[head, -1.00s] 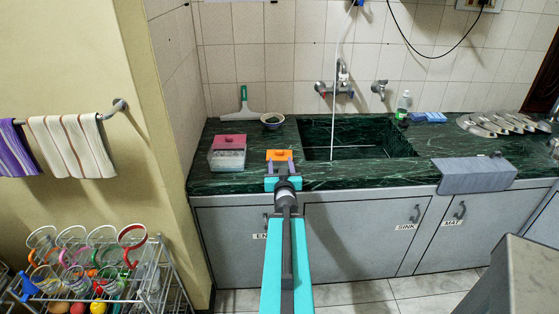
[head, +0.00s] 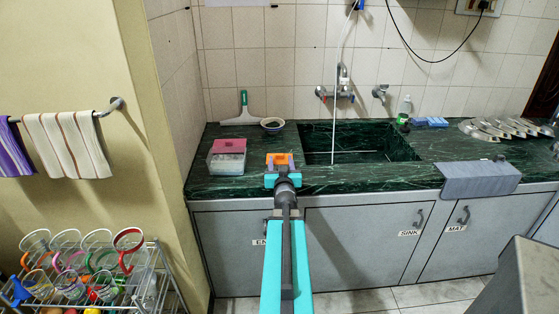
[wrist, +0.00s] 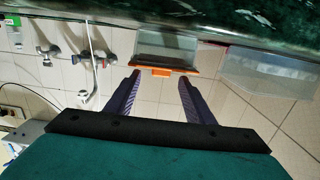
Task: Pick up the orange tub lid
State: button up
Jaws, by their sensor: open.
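The orange tub lid (head: 279,158) sits on a clear tub near the counter's front, left of the sink. In the wrist view, which is upside down, the lid shows as an orange strip with a small knob (wrist: 160,73) on the grey see-through tub (wrist: 168,47). My gripper (wrist: 158,77) is open, its two purple fingers spread to either side of the knob in that view. It holds nothing. In the head view my gripper (head: 280,167) hides most of the tub. I cannot tell whether the fingers touch the lid.
A clear tub with a pink-red lid (head: 229,146) stands just left. A bowl (head: 272,123) and a squeegee (head: 241,117) are behind. The sink basin (head: 360,143) lies to the right. A grey cloth (head: 480,179) hangs over the counter edge.

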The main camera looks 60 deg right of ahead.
aim_at(280, 156)
jog(key=shift+d, duration=0.1)
dwell(0.3)
jog(key=shift+p+x, duration=0.55)
jog(key=shift+x, duration=2.05)
jog(key=shift+c, duration=0.3)
jog(key=c, duration=1.1)
